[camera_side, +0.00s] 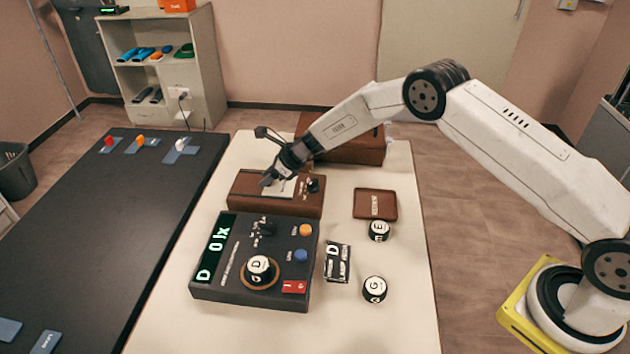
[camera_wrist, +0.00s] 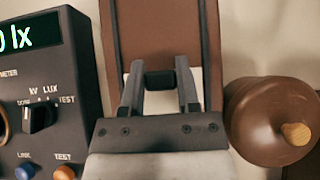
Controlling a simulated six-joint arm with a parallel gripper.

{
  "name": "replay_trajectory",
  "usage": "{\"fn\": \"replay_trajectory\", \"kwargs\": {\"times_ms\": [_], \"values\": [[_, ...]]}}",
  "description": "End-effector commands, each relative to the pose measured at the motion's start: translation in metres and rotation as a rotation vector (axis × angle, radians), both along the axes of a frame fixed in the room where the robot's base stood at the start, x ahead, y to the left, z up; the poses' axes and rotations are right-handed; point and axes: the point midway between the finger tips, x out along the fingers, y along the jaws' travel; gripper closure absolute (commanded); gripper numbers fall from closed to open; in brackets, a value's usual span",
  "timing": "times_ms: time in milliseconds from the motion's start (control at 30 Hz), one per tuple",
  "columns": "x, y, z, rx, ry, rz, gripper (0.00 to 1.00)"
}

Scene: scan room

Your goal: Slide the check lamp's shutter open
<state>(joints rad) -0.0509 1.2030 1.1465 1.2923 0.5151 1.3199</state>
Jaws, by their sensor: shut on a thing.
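The check lamp appears to be the low brown box (camera_side: 250,194) behind the meter, with a pale panel on its top. In the wrist view its brown top (camera_wrist: 160,30) runs away between dark edges. My gripper (camera_side: 268,179) is down at this box; in the wrist view its two fingers (camera_wrist: 160,85) are shut on a small black handle (camera_wrist: 160,79), probably the shutter's. A pale surface shows behind the handle. The dark meter (camera_side: 230,283) reads "0 lx", also partly seen in the wrist view (camera_wrist: 60,75). How far the shutter stands open is hard to tell.
A disc marked D (camera_side: 259,268) sits on the meter. Discs E (camera_side: 379,231) and G (camera_side: 374,289), a brown booklet (camera_side: 375,204) and a black-and-white card (camera_side: 337,262) lie to the right. A larger brown case (camera_side: 355,148) stands behind. A rounded brown thing (camera_wrist: 270,115) is close beside my gripper.

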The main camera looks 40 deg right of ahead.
Motion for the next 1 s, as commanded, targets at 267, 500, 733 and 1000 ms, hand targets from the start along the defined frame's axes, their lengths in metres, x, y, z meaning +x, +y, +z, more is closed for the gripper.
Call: {"fn": "replay_trajectory", "kwargs": {"times_ms": [267,500,733,1000], "values": [[0.0,-0.001,0.0,-0.001,-0.001,-0.001,1.0],[0.003,0.002,0.0,0.0,-0.002,0.0,1.0],[0.016,0.014,0.0,0.0,-0.002,0.003,1.0],[0.032,0.029,0.0,0.001,-0.004,0.002,1.0]]}}
